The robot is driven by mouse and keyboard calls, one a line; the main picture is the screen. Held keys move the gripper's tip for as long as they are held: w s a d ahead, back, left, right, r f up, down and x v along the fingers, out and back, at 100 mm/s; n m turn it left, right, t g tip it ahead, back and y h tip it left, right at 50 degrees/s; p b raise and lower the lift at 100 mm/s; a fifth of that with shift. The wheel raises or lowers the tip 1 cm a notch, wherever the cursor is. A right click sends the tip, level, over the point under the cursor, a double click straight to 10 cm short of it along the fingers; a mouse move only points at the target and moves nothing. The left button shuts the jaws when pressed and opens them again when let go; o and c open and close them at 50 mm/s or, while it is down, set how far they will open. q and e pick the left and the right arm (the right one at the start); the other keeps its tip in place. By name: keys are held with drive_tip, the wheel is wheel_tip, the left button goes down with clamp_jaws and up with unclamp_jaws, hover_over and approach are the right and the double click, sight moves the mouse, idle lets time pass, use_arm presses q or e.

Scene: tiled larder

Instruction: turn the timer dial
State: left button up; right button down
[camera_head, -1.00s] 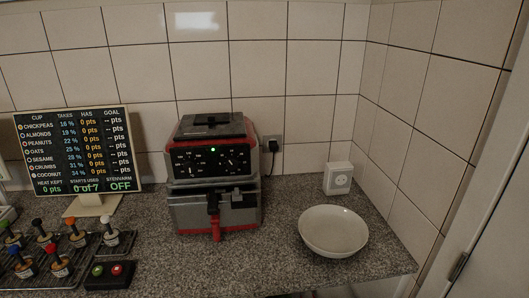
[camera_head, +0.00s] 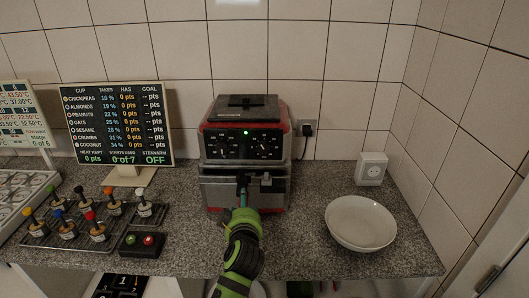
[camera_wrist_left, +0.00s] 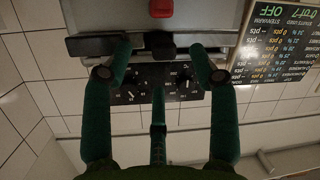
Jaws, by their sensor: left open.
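The grey, black and red appliance (camera_head: 246,108) stands on the counter with a green light on its black control panel. The panel has a left dial (camera_head: 221,147) and a right dial (camera_head: 264,146); I cannot tell from the lettering which is the timer dial. My green left gripper (camera_head: 243,185) is open in front of the drawer, below the panel, and hides the drawer's handle in the head view. In the left wrist view the panel (camera_wrist_left: 155,84) shows upside down, partly covered by the spread fingers (camera_wrist_left: 160,50). I see no finger on a dial. My right gripper is not in view.
A white bowl (camera_head: 360,222) and a white socket box (camera_head: 371,168) stand to the right. On the left are a score board (camera_head: 117,123), a rack of coloured levers (camera_head: 75,236) and a box with green and red buttons (camera_head: 141,244). A plug (camera_head: 307,130) is behind the appliance.

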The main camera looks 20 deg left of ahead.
sight(264, 148)
use_arm(q)
drive_tip(key=w+d+r+n+t, duration=0.2)
drive_tip(key=w+d+r+t, duration=0.15)
drive_tip(key=w+r, duration=0.45)
drive_tip(key=shift+r+p+x, duration=0.2)
drive_tip(key=shift+p+x, duration=0.15)
drive_tip(key=shift+x, duration=0.7)
drive_tip(key=shift+r+p+x, duration=0.2)
drive_tip(key=shift+p+x, duration=0.15)
drive_tip(key=shift+x, duration=0.7)
drive_tip(key=shift+r+p+x, duration=0.2)
drive_tip(key=shift+p+x, duration=0.15)
drive_tip(key=shift+x, duration=0.7)
drive_tip(key=shift+a, duration=0.1)
drive_tip(key=c, duration=1.1)
